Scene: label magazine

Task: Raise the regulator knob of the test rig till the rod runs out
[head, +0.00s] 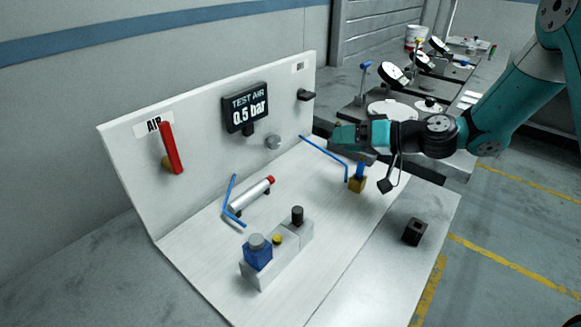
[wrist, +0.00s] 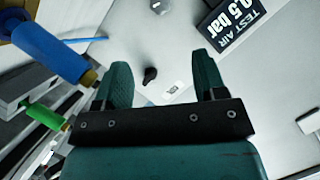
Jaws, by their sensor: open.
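The test rig is a white board with an upright panel (head: 205,150). Its display (head: 245,108) reads "TEST AIR 0.5 bar" and also shows in the wrist view (wrist: 232,20). A black knob (head: 306,95) sits on the panel's right side below a small label; it shows in the wrist view (wrist: 150,76). A blue block with a grey round top (head: 257,252) stands on the base; I cannot tell which is the regulator knob. A silver cylinder (head: 250,195) with a red end lies on the base, no rod visibly extended. My gripper (wrist: 162,75) is open and empty, right of the panel.
A red lever (head: 171,148) under the "AIR" label stands upright on the panel. A blue fitting on a brass block (head: 357,183) stands below my gripper. A loose black block (head: 413,231) lies at the right. Dial gauges (head: 393,75) stand behind.

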